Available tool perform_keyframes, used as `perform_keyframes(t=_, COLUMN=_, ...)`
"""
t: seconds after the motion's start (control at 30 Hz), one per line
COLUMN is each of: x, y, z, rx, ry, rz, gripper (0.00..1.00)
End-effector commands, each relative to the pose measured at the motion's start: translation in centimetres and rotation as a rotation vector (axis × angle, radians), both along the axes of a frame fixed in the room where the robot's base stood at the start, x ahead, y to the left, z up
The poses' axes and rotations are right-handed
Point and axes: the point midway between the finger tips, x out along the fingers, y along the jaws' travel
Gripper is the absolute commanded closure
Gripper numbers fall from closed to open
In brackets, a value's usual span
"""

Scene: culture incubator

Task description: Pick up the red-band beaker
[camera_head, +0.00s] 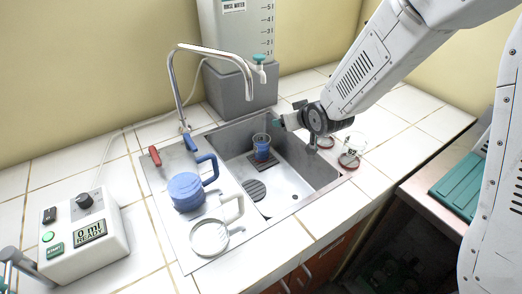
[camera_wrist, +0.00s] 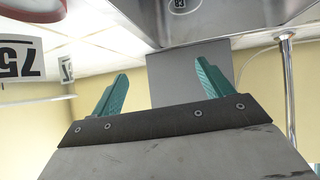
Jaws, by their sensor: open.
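Two clear vessels with red bands stand on the tiled counter right of the sink in the head view: a nearer beaker (camera_head: 349,160) and one farther back (camera_head: 325,142), partly hidden by my arm. In the wrist view, a red-banded vessel (camera_wrist: 42,12) with a "75" label is cut off at the upper left. My gripper (camera_head: 288,114) is over the far part of the sink, left of these vessels and apart from them. Its teal fingers (camera_wrist: 162,68) are spread with nothing between them.
A blue-banded beaker (camera_head: 262,150) stands in the sink (camera_head: 290,185), just below my gripper. A rinse-water tank (camera_head: 243,30) stands behind.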

Motion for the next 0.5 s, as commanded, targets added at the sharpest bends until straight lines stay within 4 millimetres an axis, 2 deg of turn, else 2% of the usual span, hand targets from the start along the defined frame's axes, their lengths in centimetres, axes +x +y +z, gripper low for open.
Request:
perform_keyframes(t=0.03, x=0.6, y=1.4, z=-2.5, rx=0.016, ry=-0.022, rz=0.026, gripper=0.21)
perform_keyframes(t=0.2, x=1.7, y=4.9, z=-7.7, rx=0.090, ry=-0.123, rz=0.089, gripper=0.21)
perform_keyframes(t=0.33, x=1.6, y=5.3, z=-10.8, rx=0.126, ry=-0.152, rz=0.098, gripper=0.21)
perform_keyframes(t=0.5, x=1.4, y=5.6, z=-13.0, rx=0.155, ry=-0.172, rz=0.104, gripper=0.21)
